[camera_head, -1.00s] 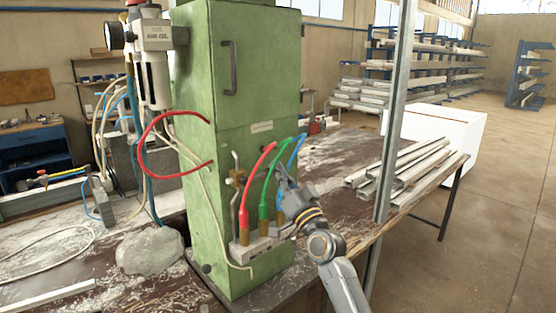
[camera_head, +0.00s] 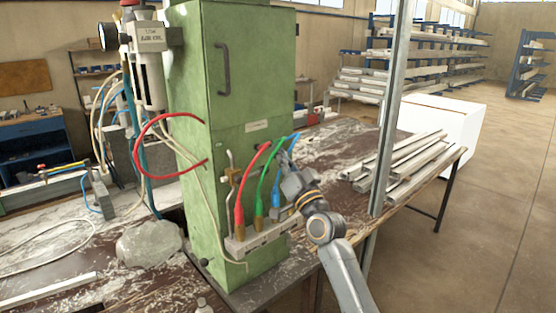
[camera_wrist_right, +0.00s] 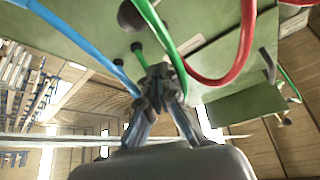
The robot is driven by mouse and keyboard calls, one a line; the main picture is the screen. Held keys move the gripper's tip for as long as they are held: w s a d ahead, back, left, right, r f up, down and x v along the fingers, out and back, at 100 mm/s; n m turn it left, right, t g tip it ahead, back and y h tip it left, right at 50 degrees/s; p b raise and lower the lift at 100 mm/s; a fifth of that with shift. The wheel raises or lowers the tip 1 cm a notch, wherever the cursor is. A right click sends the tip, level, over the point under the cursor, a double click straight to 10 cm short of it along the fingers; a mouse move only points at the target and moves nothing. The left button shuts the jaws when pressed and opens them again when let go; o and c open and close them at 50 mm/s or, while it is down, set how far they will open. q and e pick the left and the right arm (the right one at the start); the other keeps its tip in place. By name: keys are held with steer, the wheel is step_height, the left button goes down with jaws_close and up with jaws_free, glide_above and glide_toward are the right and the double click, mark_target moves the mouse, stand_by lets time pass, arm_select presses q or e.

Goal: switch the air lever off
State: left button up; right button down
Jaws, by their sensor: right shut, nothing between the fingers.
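A brass valve (camera_head: 228,176) with a thin grey upright lever (camera_head: 230,160) is on the front of the green cabinet (camera_head: 190,110), left of the red hose; I cannot be sure it is the air lever. My right gripper (camera_head: 284,162) is at the right side of the hoses, by the blue one, apart from that valve. In the right wrist view its fingertips (camera_wrist_right: 160,76) are together and empty, close to the green hose (camera_wrist_right: 160,35); I cannot tell if they touch it. A black ball knob (camera_wrist_right: 130,16) shows beyond them. My left gripper is not in view.
Red (camera_head: 241,205), green (camera_head: 262,190) and blue (camera_head: 277,182) hoses rise from a grey manifold (camera_head: 262,238) and crowd the cabinet front. A metal post (camera_head: 388,120) and stacked profiles (camera_head: 415,165) stand to the right. A stone-like lump (camera_head: 148,245) lies at left.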

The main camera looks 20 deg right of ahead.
steer(key=b+v, duration=0.3)
steer(key=v, duration=0.7)
steer(key=shift+w+f, duration=0.15)
steer(key=shift+f, duration=0.15)
